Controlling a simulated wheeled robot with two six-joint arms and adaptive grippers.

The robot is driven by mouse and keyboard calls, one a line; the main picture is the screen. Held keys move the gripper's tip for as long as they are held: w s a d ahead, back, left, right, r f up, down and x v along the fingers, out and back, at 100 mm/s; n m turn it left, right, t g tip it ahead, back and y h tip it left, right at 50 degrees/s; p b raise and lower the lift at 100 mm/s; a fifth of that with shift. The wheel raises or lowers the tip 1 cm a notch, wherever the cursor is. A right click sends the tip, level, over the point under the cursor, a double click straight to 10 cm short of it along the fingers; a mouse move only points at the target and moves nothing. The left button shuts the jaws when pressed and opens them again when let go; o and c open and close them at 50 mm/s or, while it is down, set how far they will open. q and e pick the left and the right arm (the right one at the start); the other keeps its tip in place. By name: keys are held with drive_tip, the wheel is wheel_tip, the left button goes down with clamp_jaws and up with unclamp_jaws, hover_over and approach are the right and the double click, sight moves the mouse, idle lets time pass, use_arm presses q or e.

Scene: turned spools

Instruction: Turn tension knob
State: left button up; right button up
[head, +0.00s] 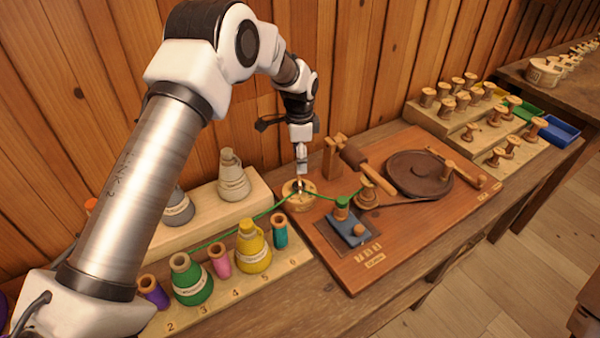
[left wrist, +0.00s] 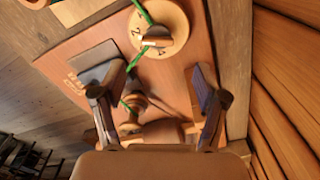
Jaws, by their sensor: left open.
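The tension knob is a round pale wooden dial (head: 299,203) with numbers, at the left end of the reddish wooden board (head: 330,262). In the left wrist view the dial (left wrist: 176,17) has a raised grip bar (left wrist: 158,42) across its middle, and a green thread (left wrist: 144,13) passes over it. My left gripper (head: 301,172) points down just above the dial in the head view. Its open fingers (left wrist: 161,80) have nothing between them that they hold, and the knob lies beyond the fingertips. My right gripper is not in view.
Numbered racks hold thread cones, such as the green one (head: 190,281), at left. Stepped spool racks (head: 450,130) stand at right. A wooden wall rises behind.

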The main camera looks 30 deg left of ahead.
sight(299, 179)
use_arm(q)
wheel_tip(299, 179, down, 7)
drive_tip(key=shift+s+r+p, duration=0.1)
drive_tip(key=shift+r+p, duration=0.05)
drive_tip(key=shift+p, duration=0.8)
drive_tip(key=shift+f, duration=0.35)
drive_tip(key=shift+s+r, duration=0.1)
drive_tip(key=c, duration=1.2)
